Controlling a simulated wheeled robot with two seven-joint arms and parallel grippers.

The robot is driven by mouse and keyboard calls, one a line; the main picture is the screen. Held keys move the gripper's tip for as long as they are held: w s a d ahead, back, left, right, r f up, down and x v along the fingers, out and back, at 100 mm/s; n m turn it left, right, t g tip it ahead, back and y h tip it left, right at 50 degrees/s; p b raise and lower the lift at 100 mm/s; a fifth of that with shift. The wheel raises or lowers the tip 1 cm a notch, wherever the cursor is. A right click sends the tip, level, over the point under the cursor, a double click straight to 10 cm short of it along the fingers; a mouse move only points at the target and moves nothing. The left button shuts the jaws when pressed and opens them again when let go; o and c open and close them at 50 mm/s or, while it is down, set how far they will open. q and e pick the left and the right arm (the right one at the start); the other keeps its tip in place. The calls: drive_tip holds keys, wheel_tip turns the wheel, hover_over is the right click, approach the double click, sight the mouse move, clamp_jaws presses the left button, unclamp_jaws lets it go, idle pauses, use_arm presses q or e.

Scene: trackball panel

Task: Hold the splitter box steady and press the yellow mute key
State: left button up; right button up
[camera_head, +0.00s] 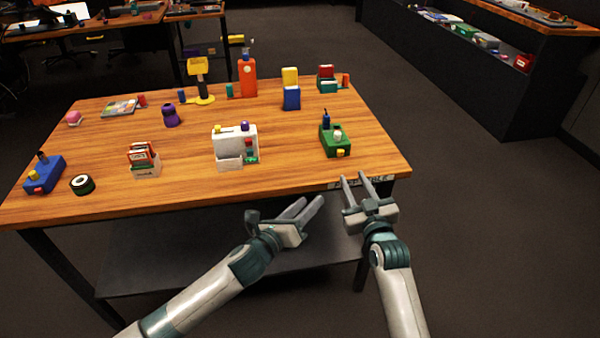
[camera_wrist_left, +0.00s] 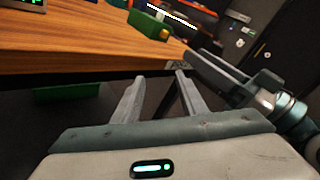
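A green box (camera_head: 330,146) with a white knob, a dark blue post and a yellow key (camera_head: 341,153) on its front sits near the table's right front edge. The green box (camera_wrist_left: 147,25) and its yellow key (camera_wrist_left: 163,34) also show in the left wrist view. A blue box (camera_head: 45,175) at far left and a white box (camera_head: 228,147) also have yellow parts; no label tells which is the splitter box. My left gripper (camera_head: 311,199) is open and empty, before the table's front edge. My right gripper (camera_head: 353,176) is open and empty, just before the edge below the green box.
The wooden table (camera_head: 290,178) has a clear strip along its front. A red-orange bottle (camera_head: 248,78), a yellow stand (camera_head: 198,80) and a blue-and-yellow block (camera_head: 291,98) stand further back.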

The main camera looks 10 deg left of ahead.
sight(336, 137)
use_arm(q)
drive_tip(key=w+a+r+m+t, duration=0.1)
drive_tip(key=w+a+r+m, duration=0.1)
drive_tip(key=w+r+m, duration=0.2)
wheel_tip(336, 137, up, 4)
drive_tip(key=shift+w+f+m, duration=0.15)
drive_tip(key=shift+f+m, duration=0.1)
drive_tip(key=shift+m, duration=0.95)
drive_tip(key=shift+w+a, duration=0.1)
drive_tip(key=x, duration=1.7)
drive_tip(key=shift+r, duration=0.25)
drive_tip(key=shift+w, duration=0.1)
clamp_jaws()
use_arm(e)
clamp_jaws()
